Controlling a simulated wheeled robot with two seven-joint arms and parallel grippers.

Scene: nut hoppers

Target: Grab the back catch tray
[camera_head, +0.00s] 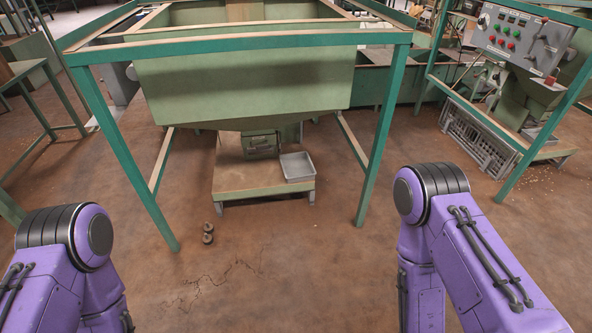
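A shallow grey metal tray (297,168) lies on the right side of a low wooden platform (242,180) under the large green hopper (245,83). It sits beside the hopper's outlet (261,144). A second, smaller light tray (541,136) shows at the foot of the machine on the right. I cannot tell from this view which of them is the back catch tray. My two purple arms show at the lower left and lower right, well apart from both trays. Neither gripper is in view.
A green frame (235,39) with slanted legs stands around the hopper, its near legs flanking the platform. A control panel (520,38) with buttons is at the right. The brown floor in front is otherwise clear.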

